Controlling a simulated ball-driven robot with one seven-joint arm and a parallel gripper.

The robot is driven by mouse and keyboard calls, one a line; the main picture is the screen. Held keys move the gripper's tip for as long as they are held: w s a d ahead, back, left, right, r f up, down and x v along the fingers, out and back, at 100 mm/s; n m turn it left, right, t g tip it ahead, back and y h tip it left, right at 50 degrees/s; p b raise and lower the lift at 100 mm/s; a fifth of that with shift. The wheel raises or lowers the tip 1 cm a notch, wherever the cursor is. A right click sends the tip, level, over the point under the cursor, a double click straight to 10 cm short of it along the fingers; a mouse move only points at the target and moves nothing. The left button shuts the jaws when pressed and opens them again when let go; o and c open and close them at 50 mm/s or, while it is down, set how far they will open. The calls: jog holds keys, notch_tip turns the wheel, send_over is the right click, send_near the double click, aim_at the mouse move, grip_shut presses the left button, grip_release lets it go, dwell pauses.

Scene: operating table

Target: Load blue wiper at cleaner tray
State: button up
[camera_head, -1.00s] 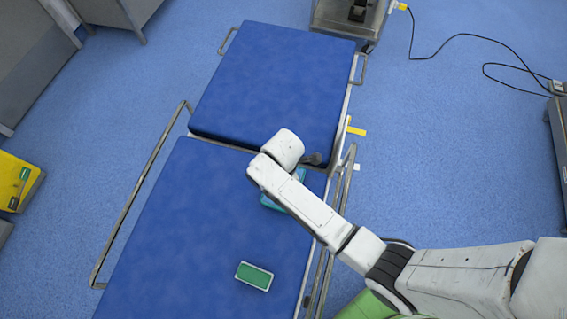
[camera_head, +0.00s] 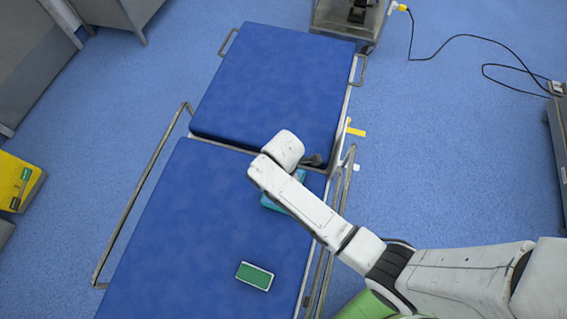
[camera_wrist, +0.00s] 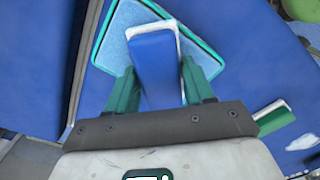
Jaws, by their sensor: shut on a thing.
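The blue wiper (camera_wrist: 152,52), a blue block with a white edge, is between the green fingers of my gripper (camera_wrist: 158,76) in the wrist view. My gripper is shut on it. The cleaner tray (camera_wrist: 115,35), light blue inside with a teal rim, shows behind the wiper, which overlaps it in the picture. I cannot tell whether the wiper touches the tray. In the head view a teal corner of the tray (camera_head: 271,204) shows beside my arm. My arm hides the gripper and the wiper there.
A green-topped block with white edges (camera_head: 254,276) lies on the blue operating table (camera_head: 190,230), nearer the front; it also shows at the right of the wrist view (camera_wrist: 270,117). Metal side rails (camera_head: 145,190) run along the table. The left part of the table top is clear.

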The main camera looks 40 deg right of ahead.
jog(key=shift+r+p, duration=3.1)
jog(key=shift+r, duration=0.15)
